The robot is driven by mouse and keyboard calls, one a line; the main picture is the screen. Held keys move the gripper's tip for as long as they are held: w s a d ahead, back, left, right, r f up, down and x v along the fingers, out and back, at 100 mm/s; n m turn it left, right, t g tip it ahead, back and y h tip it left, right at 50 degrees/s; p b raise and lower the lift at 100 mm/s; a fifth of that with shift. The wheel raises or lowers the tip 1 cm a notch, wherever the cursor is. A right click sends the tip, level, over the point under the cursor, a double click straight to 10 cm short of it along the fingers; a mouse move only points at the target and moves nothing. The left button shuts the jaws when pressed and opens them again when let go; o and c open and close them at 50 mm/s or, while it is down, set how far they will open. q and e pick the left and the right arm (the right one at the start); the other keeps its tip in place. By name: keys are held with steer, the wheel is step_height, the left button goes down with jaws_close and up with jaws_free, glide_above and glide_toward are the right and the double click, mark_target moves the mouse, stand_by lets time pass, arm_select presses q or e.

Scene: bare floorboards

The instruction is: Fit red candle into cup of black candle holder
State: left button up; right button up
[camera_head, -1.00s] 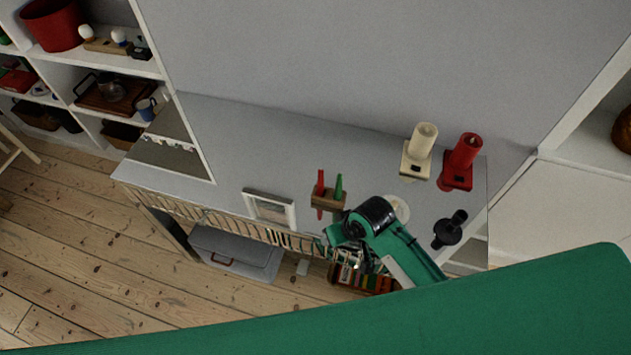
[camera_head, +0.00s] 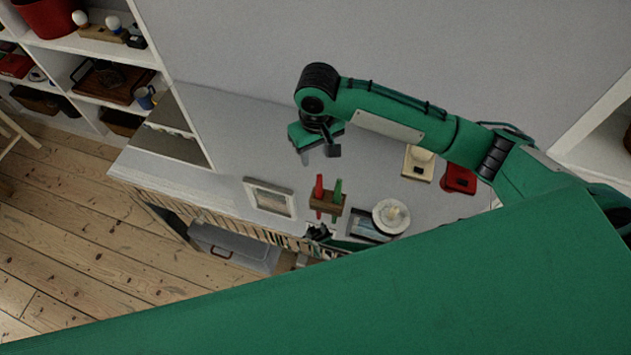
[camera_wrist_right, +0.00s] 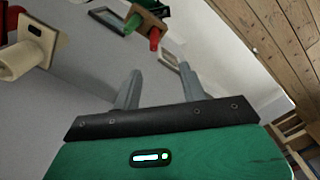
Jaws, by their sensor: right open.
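A thin red candle (camera_head: 318,187) stands beside a green one (camera_head: 338,188) in a wooden block (camera_head: 328,203) on the grey top. In the right wrist view the red candle (camera_wrist_right: 155,40) shows above and between the fingertips. My right gripper (camera_head: 319,155) is open and empty, above the grey top, a little behind the candle in the head view; it also shows in the right wrist view (camera_wrist_right: 158,73). The black candle holder is hidden behind my green body parts. A dark, gripper-like part of mine (camera_head: 319,234) shows at the front edge; its jaws are unclear.
A cream holder (camera_head: 418,164) and a red holder (camera_head: 458,180) stand at the right, partly covered by my right arm. A white plate (camera_head: 391,216) and a dark-framed picture (camera_head: 366,228) lie near the front. A white-framed picture (camera_head: 269,197) lies left of the block.

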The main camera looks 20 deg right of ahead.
mark_target(320, 175)
step_height(320, 175, down, 8)
steer(key=shift+d+f+p, duration=0.1)
steer(key=shift+p, duration=0.95)
steer(key=shift+f, duration=0.2)
steer(key=f+p, duration=0.1)
steer(key=f, duration=0.1)
steer(key=f+p, duration=0.1)
steer(key=f, duration=0.1)
steer(key=shift+d+p, duration=0.3)
steer(key=shift+d, duration=0.1)
steer(key=shift+f, duration=0.4)
steer(key=shift+c, duration=0.3)
jaws_close()
